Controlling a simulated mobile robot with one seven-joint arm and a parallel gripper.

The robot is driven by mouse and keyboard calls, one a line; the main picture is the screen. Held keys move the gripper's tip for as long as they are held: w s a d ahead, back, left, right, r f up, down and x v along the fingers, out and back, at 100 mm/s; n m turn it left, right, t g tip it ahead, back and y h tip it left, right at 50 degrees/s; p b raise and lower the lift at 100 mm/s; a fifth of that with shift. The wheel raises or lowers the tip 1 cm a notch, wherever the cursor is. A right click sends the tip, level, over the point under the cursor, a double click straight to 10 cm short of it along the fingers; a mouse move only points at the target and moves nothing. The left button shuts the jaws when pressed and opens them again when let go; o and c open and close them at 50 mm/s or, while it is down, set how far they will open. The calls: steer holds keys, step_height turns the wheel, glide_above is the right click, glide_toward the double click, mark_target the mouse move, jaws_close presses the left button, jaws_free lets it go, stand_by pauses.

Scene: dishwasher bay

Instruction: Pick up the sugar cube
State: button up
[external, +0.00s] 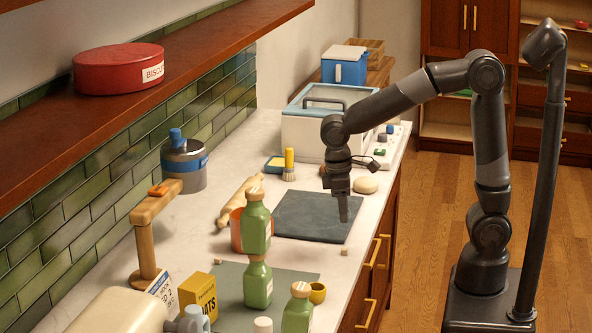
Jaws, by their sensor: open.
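My gripper (343,216) points down over the right part of a dark slate board (305,222) on the counter. Its fingers look narrow from this side, and nothing shows between them. A small pale beige cube (344,252) lies on the counter just in front of the board's near right corner, a little below my gripper in the picture. I cannot tell for sure which one is the sugar cube.
Green bottles (257,283), an orange pot (237,232), a yellow oats box (198,296) and a small yellow cup (317,292) crowd the near counter. A rolling pin (240,200) lies left of the board; a round beige item (366,185) sits behind my gripper.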

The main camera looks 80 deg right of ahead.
glide_above(344, 249)
step_height(344, 249, down, 5)
steer(key=shift+r, duration=0.15)
steer(key=shift+w+f, duration=0.1)
steer(key=shift+f, duration=2.7)
jaws_close()
